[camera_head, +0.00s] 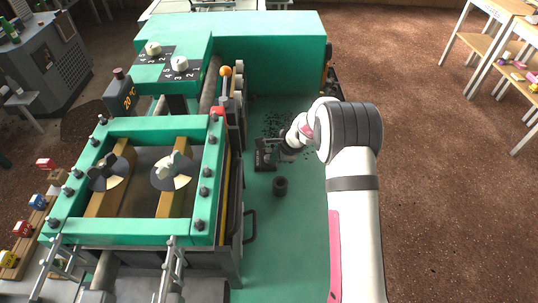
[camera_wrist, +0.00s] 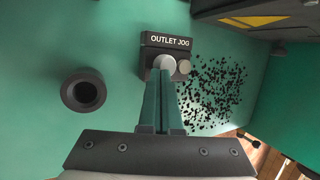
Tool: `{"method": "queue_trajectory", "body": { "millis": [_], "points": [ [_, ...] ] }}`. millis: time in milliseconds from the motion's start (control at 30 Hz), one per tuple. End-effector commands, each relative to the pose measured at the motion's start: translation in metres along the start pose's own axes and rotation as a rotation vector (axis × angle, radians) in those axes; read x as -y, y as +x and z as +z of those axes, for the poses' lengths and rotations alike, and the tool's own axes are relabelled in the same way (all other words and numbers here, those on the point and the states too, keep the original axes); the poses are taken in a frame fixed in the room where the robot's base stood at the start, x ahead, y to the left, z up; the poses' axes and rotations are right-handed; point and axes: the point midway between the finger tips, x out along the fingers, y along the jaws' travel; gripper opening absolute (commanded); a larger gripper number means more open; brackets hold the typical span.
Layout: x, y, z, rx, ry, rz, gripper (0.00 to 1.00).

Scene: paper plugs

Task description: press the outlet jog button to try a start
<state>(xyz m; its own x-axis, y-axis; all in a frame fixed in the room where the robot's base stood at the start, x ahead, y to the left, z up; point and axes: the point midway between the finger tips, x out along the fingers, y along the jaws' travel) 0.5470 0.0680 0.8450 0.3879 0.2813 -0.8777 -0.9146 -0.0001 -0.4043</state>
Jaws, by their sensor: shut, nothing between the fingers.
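The outlet jog box (camera_wrist: 151,51) is a dark block labelled "OUTLET JOG" on the green machine bed. It carries a round light-grey button (camera_wrist: 164,61) and a smaller beige knob (camera_wrist: 184,67) to its right. In the wrist view my gripper (camera_wrist: 165,74) is shut and empty, its fingertips at the lower edge of the grey button. I cannot tell whether they touch it or press it in. In the head view the box (camera_head: 265,154) shows left of my gripper (camera_head: 283,154), whose fingertips are hard to make out.
A dark hollow cylinder (camera_head: 280,186) stands on the green bed near the box; the wrist view shows it left of my fingers (camera_wrist: 83,91). Black scraps (camera_wrist: 212,92) lie scattered right of the box. The green-framed machine (camera_head: 150,124) stands to the left. Bare bed lies at front.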

Motion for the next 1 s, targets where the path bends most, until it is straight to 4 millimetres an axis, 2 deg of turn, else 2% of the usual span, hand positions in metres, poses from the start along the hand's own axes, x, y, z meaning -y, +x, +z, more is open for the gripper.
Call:
{"method": "queue_trajectory", "body": {
  "millis": [433,700,1000],
  "points": [
    [0.0,0.0,0.0,0.0,0.0,0.001,0.0],
    [0.007,-0.016,0.005,0.0,-0.001,0.0,0.0],
    [0.009,-0.019,0.006,0.001,0.001,0.0,0.0]
  ]
}}
